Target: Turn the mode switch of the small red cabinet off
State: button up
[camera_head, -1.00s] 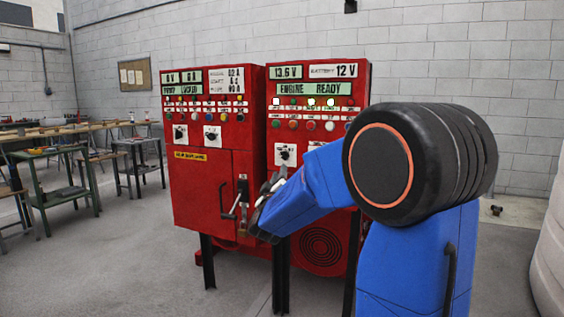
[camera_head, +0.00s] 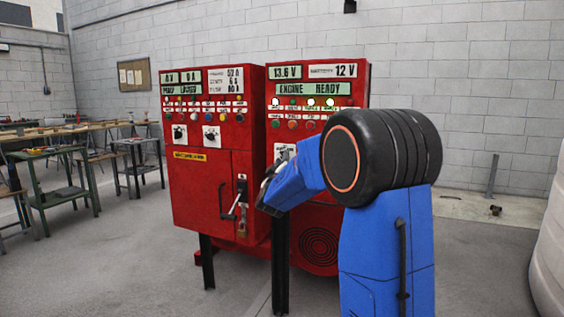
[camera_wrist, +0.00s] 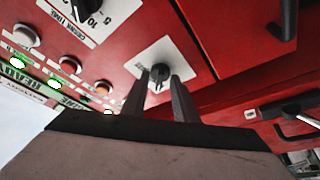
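The small red cabinet (camera_head: 320,110) is the right one, with an "ENGINE READY" display. Its switch, a black knob (camera_wrist: 158,73) on a white plate (camera_wrist: 142,56), shows in the wrist view. In the head view the plate (camera_head: 281,149) is partly hidden by my arm. My gripper (camera_wrist: 160,78) is open, its two dark fingers pointing at the knob, one on each side of it in the picture. I cannot tell whether they touch it. The knob's pointer setting is hard to read.
The larger red cabinet (camera_head: 203,200) stands close on the left, with a lever handle (camera_head: 241,195) and padlock at its door edge. Another dial (camera_wrist: 95,12) and several buttons sit near the knob. Workbenches (camera_head: 50,170) stand far left. Floor in front is clear.

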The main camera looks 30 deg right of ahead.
grip_shut()
jog(key=shift+m, duration=0.3)
jog(key=shift+w+a+f+m+g+h, duration=0.1)
jog(key=shift+m+g+h, duration=0.6)
jog(key=shift+m, duration=1.25)
jog(key=shift+w+a+m+g+h, duration=0.15)
jog(key=shift+m+g+h, duration=0.15)
jog(key=shift+m+h, duration=1.2)
jog(key=shift+w+a+f+m+g+h, duration=0.1)
jog(key=shift+m+g+h, duration=0.35)
jog(key=shift+m, duration=2.2)
grip_release()
jog(key=shift+d, duration=0.1)
jog(key=shift+g, duration=0.25)
